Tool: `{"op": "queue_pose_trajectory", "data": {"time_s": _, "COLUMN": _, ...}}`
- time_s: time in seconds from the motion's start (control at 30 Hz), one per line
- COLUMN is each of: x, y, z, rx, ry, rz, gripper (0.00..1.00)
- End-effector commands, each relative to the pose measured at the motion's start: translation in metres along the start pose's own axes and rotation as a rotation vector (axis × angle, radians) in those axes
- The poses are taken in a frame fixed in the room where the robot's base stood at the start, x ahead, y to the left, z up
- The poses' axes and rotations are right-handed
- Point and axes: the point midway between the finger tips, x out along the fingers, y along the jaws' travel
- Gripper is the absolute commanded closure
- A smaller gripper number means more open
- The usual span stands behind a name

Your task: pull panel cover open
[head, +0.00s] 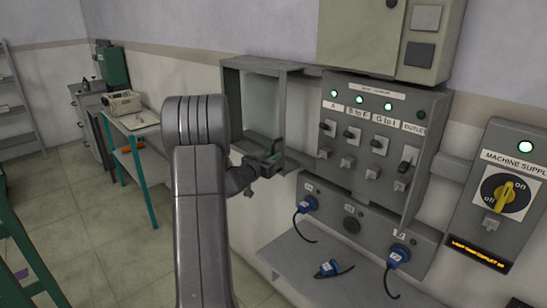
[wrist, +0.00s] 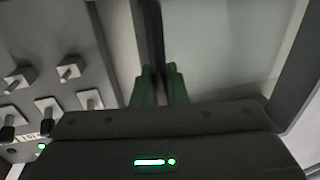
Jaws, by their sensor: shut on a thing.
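The panel cover (head: 227,100) is a grey frame around a clear pane. In the head view it stands swung out at the left side of the switch panel (head: 345,119), with the switches uncovered. My gripper (head: 273,158) is at the cover's lower part, partly hidden by my arm. In the wrist view, the green fingertips of my gripper (wrist: 159,85) are closed on a dark narrow bar that runs up between them. The cover's pale pane (wrist: 230,50) fills the right of that view. Switches of the panel (wrist: 45,50) show at its left.
A lower socket box (head: 352,226) with blue plugs sits below the panel, above a grey shelf (head: 315,262). The machine supply box (head: 500,195) is at the right. A bench (head: 135,123) stands at the back left. Floor at the left is mostly open.

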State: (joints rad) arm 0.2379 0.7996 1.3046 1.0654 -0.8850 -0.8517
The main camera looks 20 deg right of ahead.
Motion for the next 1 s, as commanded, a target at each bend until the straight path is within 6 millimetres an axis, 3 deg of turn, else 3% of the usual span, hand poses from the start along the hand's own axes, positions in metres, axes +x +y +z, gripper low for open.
{"op": "queue_pose_trajectory", "data": {"time_s": 0.13, "x": 0.0, "y": 0.0, "z": 0.0, "rx": 0.001, "ry": 0.0, "rz": -0.001, "gripper": 1.0}}
{"op": "queue_pose_trajectory", "data": {"time_s": 0.17, "x": 0.0, "y": 0.0, "z": 0.0, "rx": 0.001, "ry": 0.0, "rz": -0.001, "gripper": 0.84}}
{"op": "queue_pose_trajectory", "data": {"time_s": 0.23, "x": 0.0, "y": 0.0, "z": 0.0, "rx": 0.001, "ry": 0.0, "rz": -0.001, "gripper": 0.71}}
{"op": "queue_pose_trajectory", "data": {"time_s": 0.57, "x": -0.003, "y": 0.0, "z": 0.0, "rx": 0.001, "ry": -0.001, "rz": -0.001, "gripper": 0.71}}
{"op": "queue_pose_trajectory", "data": {"time_s": 0.77, "x": -0.031, "y": -0.001, "z": 0.002, "rx": 0.002, "ry": -0.001, "rz": -0.003, "gripper": 0.71}}
{"op": "queue_pose_trajectory", "data": {"time_s": 1.0, "x": -0.087, "y": -0.001, "z": 0.002, "rx": 0.001, "ry": 0.0, "rz": -0.004, "gripper": 0.71}}
